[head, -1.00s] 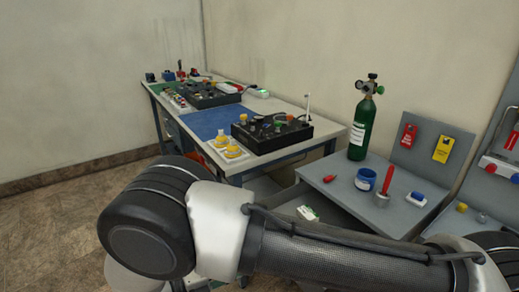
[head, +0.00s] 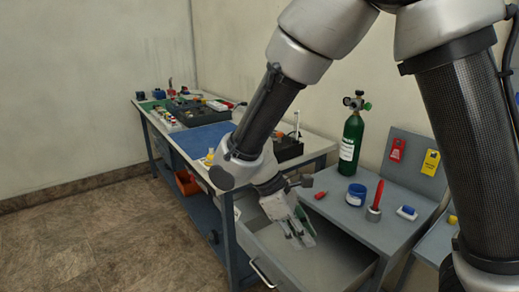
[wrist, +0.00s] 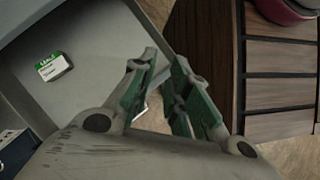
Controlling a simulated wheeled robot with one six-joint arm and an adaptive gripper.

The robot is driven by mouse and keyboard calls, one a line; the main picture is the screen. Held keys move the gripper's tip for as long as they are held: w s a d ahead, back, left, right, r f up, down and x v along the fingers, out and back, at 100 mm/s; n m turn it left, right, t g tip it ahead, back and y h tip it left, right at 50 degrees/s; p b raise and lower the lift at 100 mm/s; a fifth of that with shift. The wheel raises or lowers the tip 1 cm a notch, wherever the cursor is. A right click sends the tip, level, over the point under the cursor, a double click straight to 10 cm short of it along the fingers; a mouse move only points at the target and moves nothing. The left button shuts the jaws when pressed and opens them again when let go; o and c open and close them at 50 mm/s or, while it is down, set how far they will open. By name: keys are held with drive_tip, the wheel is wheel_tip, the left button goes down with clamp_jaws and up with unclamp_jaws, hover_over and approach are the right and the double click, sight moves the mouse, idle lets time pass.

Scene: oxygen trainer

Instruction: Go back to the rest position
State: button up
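My gripper (head: 300,236) points down over the open grey drawer (head: 325,258) below the side table. My arm reaches over from the upper right of the head view. In the wrist view the two green-padded fingers (wrist: 165,62) stand a little apart, with nothing seen between them. A small white and green labelled box (wrist: 55,67) lies on the drawer floor, left of the fingers in the wrist view. In the head view I cannot make the box out around the gripper.
A green oxygen cylinder (head: 351,140) stands on the side table, near a blue jar (head: 356,195) and a red-handled tool (head: 376,197). A workbench with a blue mat (head: 204,136) stands at left. The drawer handle (head: 262,274) juts forward. Floor at left is clear.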

drive_tip(key=s+d+r+m+t+y, duration=0.3)
drive_tip(key=d+r+m, duration=0.4)
drive_tip(key=d, duration=0.6)
drive_tip(key=s+d+r+m+t+y, duration=0.3)
drive_tip(key=d+r+m, duration=0.4)
drive_tip(key=d+r, duration=0.4)
drive_tip(key=d, duration=0.2)
drive_tip(key=shift+s+d+r+m, duration=0.3)
drive_tip(key=shift+s+m, duration=0.05)
drive_tip(key=shift+m, duration=0.05)
